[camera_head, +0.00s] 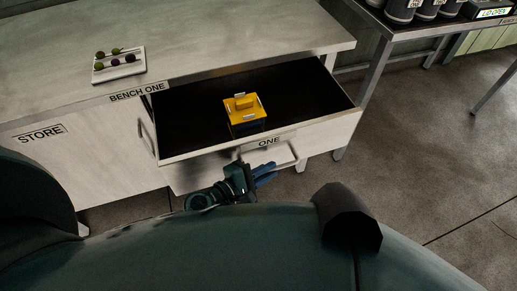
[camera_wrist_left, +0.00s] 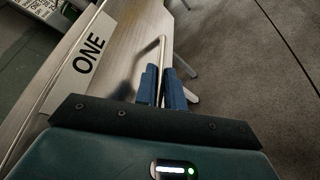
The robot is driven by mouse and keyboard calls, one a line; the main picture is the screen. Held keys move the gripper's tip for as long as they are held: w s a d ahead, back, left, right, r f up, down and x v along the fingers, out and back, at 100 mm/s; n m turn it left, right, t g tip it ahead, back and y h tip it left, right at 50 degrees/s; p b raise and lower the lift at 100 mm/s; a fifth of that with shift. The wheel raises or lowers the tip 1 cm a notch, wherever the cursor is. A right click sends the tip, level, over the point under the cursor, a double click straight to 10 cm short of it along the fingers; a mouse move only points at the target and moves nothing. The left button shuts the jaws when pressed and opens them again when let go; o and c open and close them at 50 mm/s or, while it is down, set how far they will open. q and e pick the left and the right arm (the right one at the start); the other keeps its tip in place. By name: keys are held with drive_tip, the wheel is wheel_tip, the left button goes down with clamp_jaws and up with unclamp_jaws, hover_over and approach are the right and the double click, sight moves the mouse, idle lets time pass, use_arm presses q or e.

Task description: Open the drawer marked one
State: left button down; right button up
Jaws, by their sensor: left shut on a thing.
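The drawer marked ONE (camera_head: 315,134) stands pulled out from the bench, with its dark inside showing in the head view. Its label (camera_wrist_left: 88,59) shows large in the left wrist view. A yellow box (camera_head: 245,117) with a lid lies inside the drawer. My left gripper (camera_head: 264,174) is at the drawer's front. In the left wrist view its blue fingers (camera_wrist_left: 161,88) are shut on the bar handle (camera_wrist_left: 148,50) of the drawer. The handle also shows in the head view (camera_head: 286,161). My right gripper is not in either view.
The bench top marked BENCH ONE (camera_head: 215,38) carries a white tray (camera_head: 119,72) with several small round things. A panel marked STORE (camera_head: 60,155) is at the left. A second table (camera_head: 420,28) with dark containers stands at the upper right. The floor (camera_head: 430,140) at right is clear.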

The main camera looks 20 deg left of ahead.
use_arm(q)
drive_tip(key=shift+s+d, duration=0.65)
drive_tip(key=shift+s, duration=0.35)
drive_tip(key=shift+s+d, duration=0.65)
drive_tip(key=shift+s, duration=0.3)
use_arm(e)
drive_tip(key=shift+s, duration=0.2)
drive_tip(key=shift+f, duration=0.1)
use_arm(q)
drive_tip(key=c, duration=1.5)
unclamp_jaws()
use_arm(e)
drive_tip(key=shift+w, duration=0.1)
